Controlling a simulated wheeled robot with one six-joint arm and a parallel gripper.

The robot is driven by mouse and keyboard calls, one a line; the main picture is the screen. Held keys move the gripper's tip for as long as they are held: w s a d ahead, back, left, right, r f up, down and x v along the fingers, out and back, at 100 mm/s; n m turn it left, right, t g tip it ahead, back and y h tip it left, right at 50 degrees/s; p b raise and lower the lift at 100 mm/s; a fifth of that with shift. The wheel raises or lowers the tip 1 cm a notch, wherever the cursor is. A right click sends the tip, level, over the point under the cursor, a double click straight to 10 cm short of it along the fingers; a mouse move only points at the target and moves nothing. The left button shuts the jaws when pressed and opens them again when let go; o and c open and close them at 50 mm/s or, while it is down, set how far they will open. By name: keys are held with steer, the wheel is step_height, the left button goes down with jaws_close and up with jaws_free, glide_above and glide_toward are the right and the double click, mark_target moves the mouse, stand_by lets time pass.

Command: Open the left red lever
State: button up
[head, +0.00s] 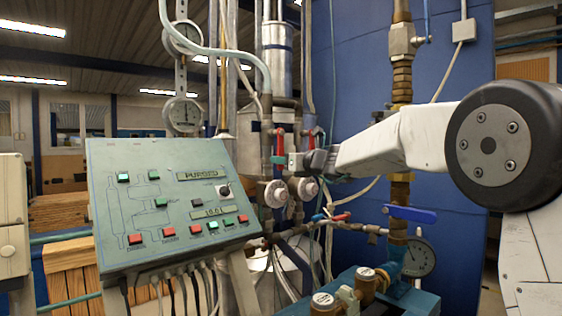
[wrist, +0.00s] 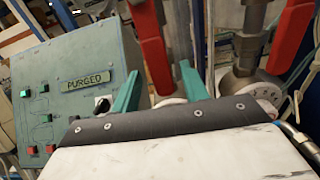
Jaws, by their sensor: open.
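The left red lever (head: 281,141) stands roughly upright on the left valve in the head view. In the wrist view the same lever (wrist: 153,48) runs down between my two green fingers. My gripper (head: 279,160) is open at the lower part of this lever, reaching in from the right. In the wrist view my gripper (wrist: 160,66) has one finger on each side of the lever. I cannot tell whether either finger touches it. The right red lever (head: 308,136) stands beside it, and it also shows at the right of the wrist view (wrist: 292,42).
The control panel (head: 170,200), reading PURGED, stands to the left. Round white valve parts (head: 276,193) sit below the levers. A blue lever (head: 412,214) and a pressure gauge (head: 418,258) are lower right. Pipes and hoses crowd the area around my gripper.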

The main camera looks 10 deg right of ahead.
steer(key=v, duration=0.5)
steer(key=shift+s+d, duration=0.2)
steer(key=shift+s, duration=0.15)
steer(key=s+a+f+n+g, duration=0.3)
steer(key=s+f+n+g, duration=0.6)
steer(key=s+f+n, duration=0.65)
steer(key=s+d+f+n+g+h, duration=0.1)
steer(key=s+d+f+n+h, duration=0.2)
steer(key=s, duration=0.9)
steer(key=s+d+f+n+g+h, duration=0.1)
steer(key=s+d+f+n+h, duration=0.3)
steer(key=s, duration=0.9)
steer(key=s+d+f+n+g+h, duration=0.2)
steer(key=s+d+n, duration=0.4)
steer(key=s+d, duration=0.3)
steer(key=s+f+h, duration=0.1)
steer(key=s, duration=0.3)
steer(key=shift+d+f+h, duration=0.3)
steer(key=shift+f, duration=0.1)
